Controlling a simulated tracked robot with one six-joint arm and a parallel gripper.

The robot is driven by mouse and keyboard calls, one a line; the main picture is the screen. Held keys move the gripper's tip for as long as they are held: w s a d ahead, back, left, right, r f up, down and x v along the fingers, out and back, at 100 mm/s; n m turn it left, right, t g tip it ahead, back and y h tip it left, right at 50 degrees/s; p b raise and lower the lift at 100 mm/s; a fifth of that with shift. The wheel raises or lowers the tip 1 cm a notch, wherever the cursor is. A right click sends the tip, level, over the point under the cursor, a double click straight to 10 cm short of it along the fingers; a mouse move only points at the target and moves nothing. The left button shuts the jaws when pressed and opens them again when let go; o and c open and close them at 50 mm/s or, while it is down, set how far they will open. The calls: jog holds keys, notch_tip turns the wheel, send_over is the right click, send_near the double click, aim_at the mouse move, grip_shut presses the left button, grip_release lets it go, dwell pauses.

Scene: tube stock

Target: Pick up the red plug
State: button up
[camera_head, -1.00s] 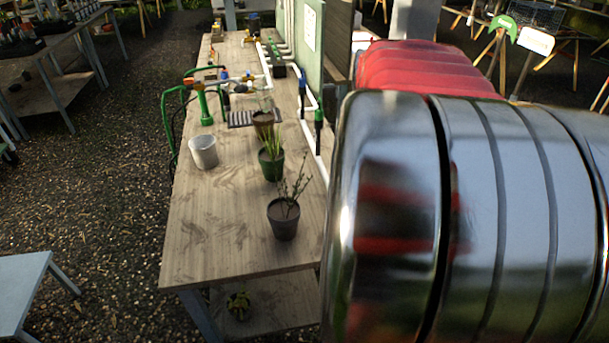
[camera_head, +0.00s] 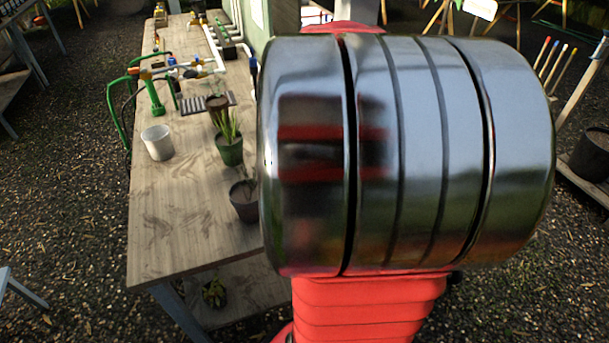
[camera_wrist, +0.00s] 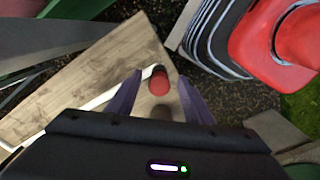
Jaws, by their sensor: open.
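In the wrist view, a small red round piece (camera_wrist: 159,83), which looks like the red plug, shows between the fingers of my gripper (camera_wrist: 160,84). The fingers are apart and nothing is clamped between them. The piece appears beyond the fingertips, near the end of a white pipe (camera_wrist: 108,96); I cannot tell the exact gap. In the head view I cannot make out the plug, and my own arm covers much of the middle and right.
The wooden bench (camera_head: 180,235) carries a white pot (camera_head: 158,142), a green pot with a plant (camera_head: 230,152), a dark pot (camera_head: 243,205) and green pipework (camera_head: 155,100). A green board (camera_head: 260,18) stands behind. An orange-red object (camera_wrist: 272,50) is at the wrist view's upper right.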

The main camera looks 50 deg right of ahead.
jog(key=shift+c, duration=0.5)
jog(key=c, duration=1)
jog(key=shift+r, duration=0.1)
notch_tip(320, 180, up, 10)
jog(key=shift+f, duration=0.1)
dwell(0.3)
jog(key=shift+r, duration=2.5)
